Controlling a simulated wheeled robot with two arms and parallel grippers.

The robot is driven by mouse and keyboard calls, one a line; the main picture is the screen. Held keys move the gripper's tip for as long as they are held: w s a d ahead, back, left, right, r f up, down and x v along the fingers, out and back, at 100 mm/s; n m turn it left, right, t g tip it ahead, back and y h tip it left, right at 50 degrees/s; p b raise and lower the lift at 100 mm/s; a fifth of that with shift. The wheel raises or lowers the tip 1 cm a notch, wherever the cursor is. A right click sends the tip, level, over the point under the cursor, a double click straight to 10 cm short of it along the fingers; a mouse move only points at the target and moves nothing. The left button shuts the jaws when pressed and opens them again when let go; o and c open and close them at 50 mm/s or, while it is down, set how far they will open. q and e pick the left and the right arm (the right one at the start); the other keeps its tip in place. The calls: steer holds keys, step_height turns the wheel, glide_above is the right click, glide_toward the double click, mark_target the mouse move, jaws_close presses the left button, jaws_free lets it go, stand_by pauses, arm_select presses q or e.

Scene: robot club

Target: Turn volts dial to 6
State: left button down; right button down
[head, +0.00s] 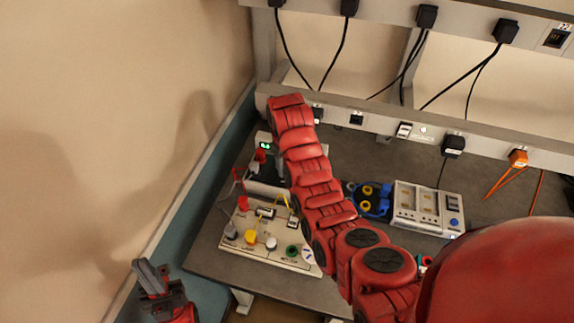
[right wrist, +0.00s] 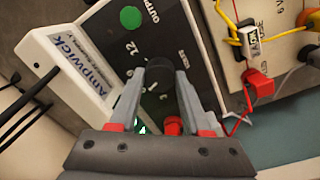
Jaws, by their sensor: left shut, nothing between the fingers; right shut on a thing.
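The power supply (right wrist: 70,62) is a white and dark box marked "Ampwick"; it also shows in the head view (head: 263,140), partly behind my right arm. Its black volts dial (right wrist: 157,76) sits on the dark panel, with a printed 12 beside it; other marks are partly covered. My right gripper (right wrist: 167,75) is shut on the dial, one finger on each side. I cannot read the dial's pointer. In the head view the right gripper is hidden by its own arm. My left gripper (head: 149,277) is shut and empty at lower left, away from the bench.
A cream circuit board (head: 262,254) with knobs and wires lies in front of the supply. A white instrument (head: 428,207) and blue-yellow parts (head: 370,197) are to the right. A socket rail (head: 380,125) with cables runs behind. A wall stands left.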

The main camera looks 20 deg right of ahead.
steer(key=shift+c, duration=1.8)
jaws_free()
step_height(320, 180, up, 17)
steer(key=p, duration=0.6)
steer(key=shift+s+a, duration=0.2)
steer(key=shift+a, duration=0.25)
steer(key=shift+r, duration=0.15)
